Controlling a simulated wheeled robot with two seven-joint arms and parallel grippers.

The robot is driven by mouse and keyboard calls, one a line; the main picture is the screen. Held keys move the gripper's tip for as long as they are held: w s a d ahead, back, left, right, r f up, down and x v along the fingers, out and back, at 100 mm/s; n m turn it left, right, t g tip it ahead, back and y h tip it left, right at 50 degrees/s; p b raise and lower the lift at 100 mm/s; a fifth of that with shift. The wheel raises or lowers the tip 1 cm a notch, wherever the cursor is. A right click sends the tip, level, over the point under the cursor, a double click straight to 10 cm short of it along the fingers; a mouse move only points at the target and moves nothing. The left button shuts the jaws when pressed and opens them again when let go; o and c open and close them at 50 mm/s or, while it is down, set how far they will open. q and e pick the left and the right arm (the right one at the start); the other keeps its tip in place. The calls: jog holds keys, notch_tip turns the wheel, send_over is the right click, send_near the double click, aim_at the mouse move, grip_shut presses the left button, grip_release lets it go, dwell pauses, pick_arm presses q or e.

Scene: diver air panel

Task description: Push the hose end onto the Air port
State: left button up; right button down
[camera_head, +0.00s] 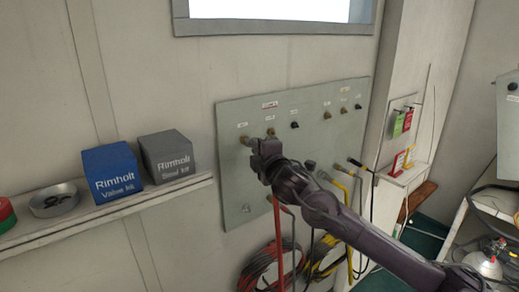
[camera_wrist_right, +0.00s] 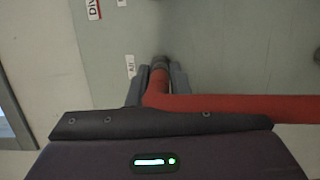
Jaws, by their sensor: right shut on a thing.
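My right gripper (camera_head: 262,148) is in front of the left side of the grey panel (camera_head: 232,190). In the right wrist view its two fingers (camera_wrist_right: 157,85) are shut on the red hose (camera_wrist_right: 157,88), one on each side. The hose bends away to the right there, and hangs below the gripper in the head view (camera_head: 277,225). A dark round fitting (camera_wrist_right: 160,61) shows at the hose's tip, close to the "Air" label (camera_wrist_right: 130,66). I cannot tell whether the hose end is on the port or just in front of it. My left gripper is out of view.
Red and yellow hose coils (camera_head: 262,268) hang below the panel. Other ports (camera_head: 327,115) sit on its right half. A shelf (camera_head: 130,208) at left carries a blue box (camera_head: 113,172), a grey box (camera_head: 166,156) and a round tin (camera_head: 53,200). Coloured tags (camera_head: 403,122) hang at right.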

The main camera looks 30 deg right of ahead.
jog(key=shift+r, duration=0.3)
jog(key=c, duration=1.8)
grip_release()
jog(key=o, duration=0.3)
jog(key=shift+w, duration=0.1)
jog(key=shift+o, duration=1.3)
jog(key=shift+w+a+f, duration=0.15)
jog(key=shift+w+f, duration=0.15)
jog(key=shift+w, duration=0.05)
jog(key=shift+s, duration=0.3)
jog(key=s+a+b, duration=0.1)
jog(key=s+b, duration=0.2)
jog(key=s, duration=0.4)
jog(key=shift+a, duration=0.2)
jog(key=shift+s, duration=0.1)
